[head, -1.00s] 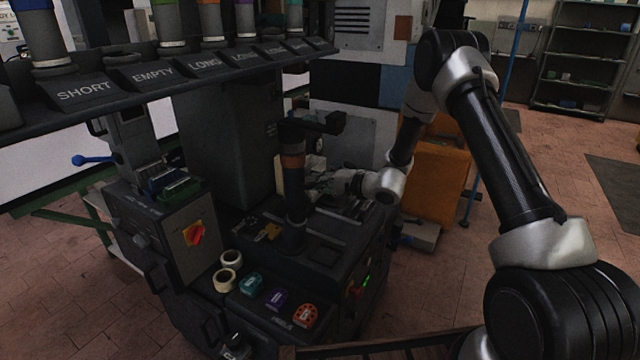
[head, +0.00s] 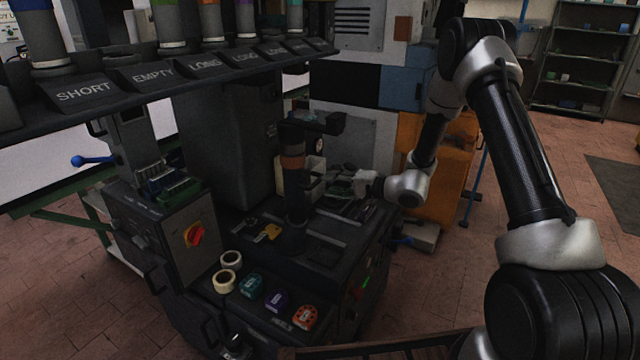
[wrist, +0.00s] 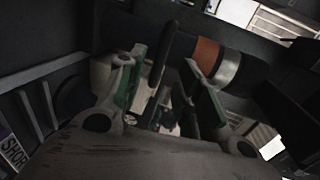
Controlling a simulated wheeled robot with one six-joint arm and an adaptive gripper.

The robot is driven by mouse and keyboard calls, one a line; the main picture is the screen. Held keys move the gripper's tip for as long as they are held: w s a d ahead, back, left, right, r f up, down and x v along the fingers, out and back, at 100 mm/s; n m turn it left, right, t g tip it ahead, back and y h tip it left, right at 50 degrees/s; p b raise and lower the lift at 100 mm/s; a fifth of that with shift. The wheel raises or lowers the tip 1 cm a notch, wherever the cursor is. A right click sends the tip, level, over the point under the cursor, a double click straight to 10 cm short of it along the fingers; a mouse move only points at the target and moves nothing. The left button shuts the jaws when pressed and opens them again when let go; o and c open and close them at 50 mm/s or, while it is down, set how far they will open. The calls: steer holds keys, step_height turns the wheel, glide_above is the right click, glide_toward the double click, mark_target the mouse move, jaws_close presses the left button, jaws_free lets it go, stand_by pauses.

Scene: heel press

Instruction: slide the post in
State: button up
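The post (head: 292,190) is a dark cylinder with an orange-brown band, standing upright on the dark machine bed (head: 335,228) under a dark overhanging block (head: 318,122). In the wrist view the post (wrist: 178,45) lies across the top, with its orange band and a silver band beyond the fingertips. My gripper (head: 352,186) is to the right of the post in the head view, with a gap between them. In the wrist view my gripper (wrist: 165,75) has its green-padded fingers spread apart. A dark bar shows between them; I cannot tell what it is. The post's lower end is hard to make out.
A labelled rack (head: 190,78) of tubes overhangs the upper left. Tape rolls (head: 226,280) and teal, purple and orange pieces (head: 277,301) sit at the bed's front. A pale bin (head: 314,172) stands behind the post. A control box with red switch (head: 194,234) is at left.

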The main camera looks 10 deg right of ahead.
steer(key=v, duration=0.5)
steer(key=shift+s+d, duration=0.1)
